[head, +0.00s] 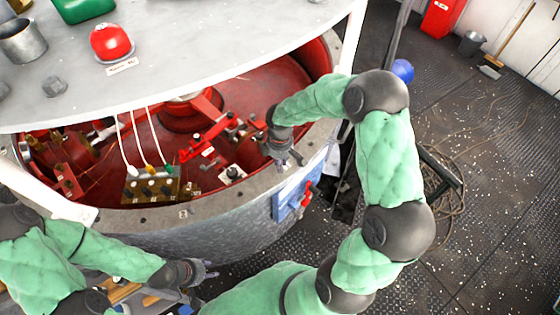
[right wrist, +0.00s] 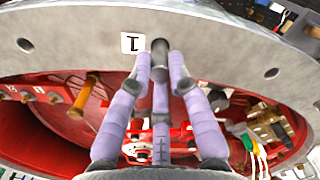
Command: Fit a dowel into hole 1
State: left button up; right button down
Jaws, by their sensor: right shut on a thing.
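In the right wrist view a dark grey dowel (right wrist: 160,62) sits between the purple fingertips of my right gripper (right wrist: 160,75), which is shut on it. The dowel's end overlaps the grey rim (right wrist: 215,45) beside the label "1" (right wrist: 132,43). Hole 1 itself is not visible, and I cannot tell whether the dowel's end is in it or above it. In the head view my right gripper (head: 290,160) is at the rim's right inner edge, and the dowel is too small to make out. My left gripper (head: 207,270) is low, outside the drum, its finger gap unclear.
Other rim holes show in the right wrist view, one at left (right wrist: 25,45) and one at right (right wrist: 271,73). A white tabletop (head: 200,50) overhangs the red drum interior (head: 260,110). A blue panel with red handles (head: 290,198) is on the drum's outside, below my right gripper.

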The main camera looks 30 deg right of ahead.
jog(key=c, duration=1.1)
grip_release()
notch_tip(320, 180, up, 12)
